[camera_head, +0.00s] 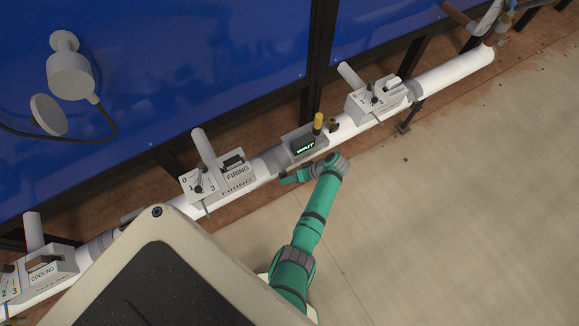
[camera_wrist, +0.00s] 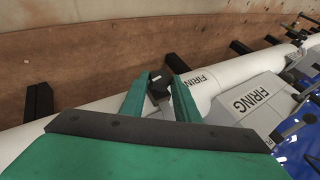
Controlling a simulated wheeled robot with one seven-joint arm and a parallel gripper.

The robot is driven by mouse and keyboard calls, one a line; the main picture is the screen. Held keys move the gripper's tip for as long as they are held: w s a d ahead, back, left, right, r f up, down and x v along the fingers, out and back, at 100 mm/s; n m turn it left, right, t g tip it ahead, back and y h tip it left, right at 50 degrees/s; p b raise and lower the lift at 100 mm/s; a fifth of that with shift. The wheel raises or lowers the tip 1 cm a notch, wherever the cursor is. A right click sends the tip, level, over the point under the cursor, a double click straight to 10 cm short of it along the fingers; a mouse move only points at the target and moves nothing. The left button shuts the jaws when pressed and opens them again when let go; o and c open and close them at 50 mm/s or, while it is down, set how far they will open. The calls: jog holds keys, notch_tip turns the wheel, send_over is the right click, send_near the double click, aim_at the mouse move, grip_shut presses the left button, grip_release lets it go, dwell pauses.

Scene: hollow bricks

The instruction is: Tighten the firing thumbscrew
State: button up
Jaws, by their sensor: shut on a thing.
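The firing unit (camera_head: 235,175) is a grey box labelled FIRING on a white pipe, with a numbered dial plate at its left. In the wrist view the firing unit (camera_wrist: 255,100) is at the right, beside a white pipe section also labelled FIRING (camera_wrist: 203,82). My green gripper (camera_head: 285,180) is at the pipe's near side, right of the firing unit. In the wrist view my gripper (camera_wrist: 164,85) has its two fingers around a small dark piece with a pale face (camera_wrist: 157,88), seemingly the thumbscrew. The fingers hide part of it.
A box with a lit WAIT display (camera_head: 305,146) and a yellow-topped post (camera_head: 319,122) stand close right of my gripper. Another unit (camera_head: 378,97) is farther right, and a COOLING unit (camera_head: 42,270) is lower left. Blue panels back the pipe. The floor (camera_head: 450,220) at right is clear.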

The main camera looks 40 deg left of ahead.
jog(key=shift+g, duration=0.3)
jog(key=o, duration=1)
jog(key=shift+o, duration=0.2)
jog(key=v, duration=1)
jog(key=shift+d+r, duration=0.25)
jog(key=shift+w, duration=0.1)
